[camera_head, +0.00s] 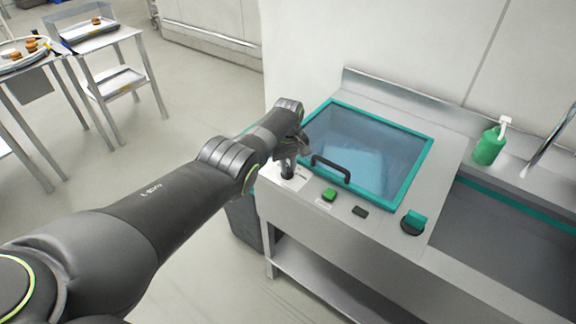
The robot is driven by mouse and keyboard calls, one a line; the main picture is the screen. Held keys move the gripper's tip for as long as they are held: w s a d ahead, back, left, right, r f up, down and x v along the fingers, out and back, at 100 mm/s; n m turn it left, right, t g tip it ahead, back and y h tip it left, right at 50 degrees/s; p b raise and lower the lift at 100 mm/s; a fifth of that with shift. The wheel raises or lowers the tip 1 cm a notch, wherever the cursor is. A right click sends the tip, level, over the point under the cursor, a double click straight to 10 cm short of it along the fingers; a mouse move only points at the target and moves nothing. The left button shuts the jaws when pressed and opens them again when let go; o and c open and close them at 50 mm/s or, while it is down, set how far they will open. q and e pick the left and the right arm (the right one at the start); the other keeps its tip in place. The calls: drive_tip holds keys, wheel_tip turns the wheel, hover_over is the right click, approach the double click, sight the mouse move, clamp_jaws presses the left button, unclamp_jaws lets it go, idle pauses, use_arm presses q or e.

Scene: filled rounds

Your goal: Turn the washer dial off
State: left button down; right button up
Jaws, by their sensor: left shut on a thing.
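The washer (431,160) is a steel unit with a teal-framed glass lid, which is closed. My left gripper (288,168) points down at the left end of its front control strip, over a small pale plate (296,183). It is shut on a small dark dial there, mostly hidden by the fingers; its setting cannot be read. A green button (329,194), a small dark control (360,211) and a teal knob on a dark round base (413,222) sit further right along the strip. My right gripper is not in view.
The lid's black handle (331,168) rises just right of my left gripper. A green soap bottle (489,146) and a sink with a faucet (552,140) stand at the right. Metal tables with trays (92,30) of food stand at the far left. The floor between is clear.

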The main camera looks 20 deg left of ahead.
sight(288, 168)
use_arm(q)
drive_tip(key=shift+w+r, duration=0.1)
idle(0.3)
drive_tip(key=c, duration=1.4)
unclamp_jaws()
drive_tip(key=shift+o, duration=0.2)
drive_tip(key=shift+r, duration=0.35)
wheel_tip(288, 168, up, 5)
drive_tip(key=shift+f+p, duration=0.1)
drive_tip(key=shift+p, duration=1.15)
wheel_tip(288, 168, up, 12)
drive_tip(key=b, duration=0.2)
drive_tip(key=shift+f, duration=0.15)
